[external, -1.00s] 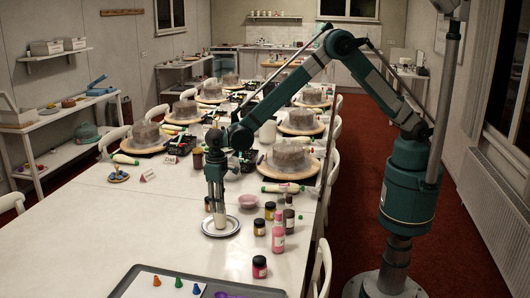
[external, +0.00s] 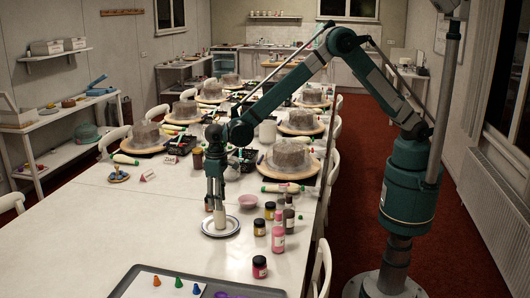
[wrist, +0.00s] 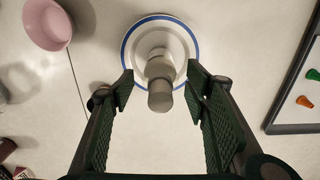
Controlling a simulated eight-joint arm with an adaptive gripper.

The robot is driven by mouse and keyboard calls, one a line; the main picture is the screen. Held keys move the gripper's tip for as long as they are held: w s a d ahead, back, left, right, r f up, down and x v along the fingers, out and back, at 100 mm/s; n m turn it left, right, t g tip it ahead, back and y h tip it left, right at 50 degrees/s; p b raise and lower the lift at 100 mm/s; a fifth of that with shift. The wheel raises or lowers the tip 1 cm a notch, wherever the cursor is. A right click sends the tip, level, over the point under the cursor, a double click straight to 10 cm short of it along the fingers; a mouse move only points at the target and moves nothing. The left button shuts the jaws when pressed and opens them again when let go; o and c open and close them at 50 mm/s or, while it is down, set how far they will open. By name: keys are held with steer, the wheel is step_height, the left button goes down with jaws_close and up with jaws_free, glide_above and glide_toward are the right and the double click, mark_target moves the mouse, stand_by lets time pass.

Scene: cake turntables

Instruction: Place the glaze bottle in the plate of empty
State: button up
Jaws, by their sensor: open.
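A pale grey-white bottle (external: 220,216) stands on a white plate with a blue rim (external: 206,230) near the front of the long table. In the wrist view the bottle (wrist: 160,85) is seen from above, inside the plate's rim (wrist: 131,43). My gripper (external: 215,205) is pointed down over the plate. In the wrist view its fingers (wrist: 158,88) are open, one on each side of the bottle, with gaps between the pads and the bottle.
A pink bowl (external: 248,201) is behind the plate to the right. Several jars and bottles, including a pink bottle (external: 278,239), stand right of the plate. A dark-rimmed tray (external: 128,279) lies at the front.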

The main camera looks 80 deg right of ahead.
step_height(320, 180, up, 10)
steer(key=shift+r, duration=0.1)
stand_by(0.4)
stand_by(0.5)
steer(key=shift+d, duration=0.1)
steer(key=shift+d+r, duration=0.2)
steer(key=s+d+r+t, duration=0.2)
steer(key=s+d+r, duration=0.6)
steer(key=d+r, duration=0.35)
steer(key=s+d+r+t, duration=0.1)
steer(key=s+d+r, duration=0.8)
steer(key=d, duration=0.4)
steer(key=s+d+t, duration=0.1)
steer(key=s+d, duration=0.4)
steer(key=s, duration=0.4)
steer(key=s+d+f+t, duration=0.1)
steer(key=s+d, duration=0.5)
steer(key=s, duration=0.3)
steer(key=s+d+t, duration=0.2)
steer(key=s+d, duration=0.4)
steer(key=s, duration=0.3)
steer(key=shift+f, duration=0.15)
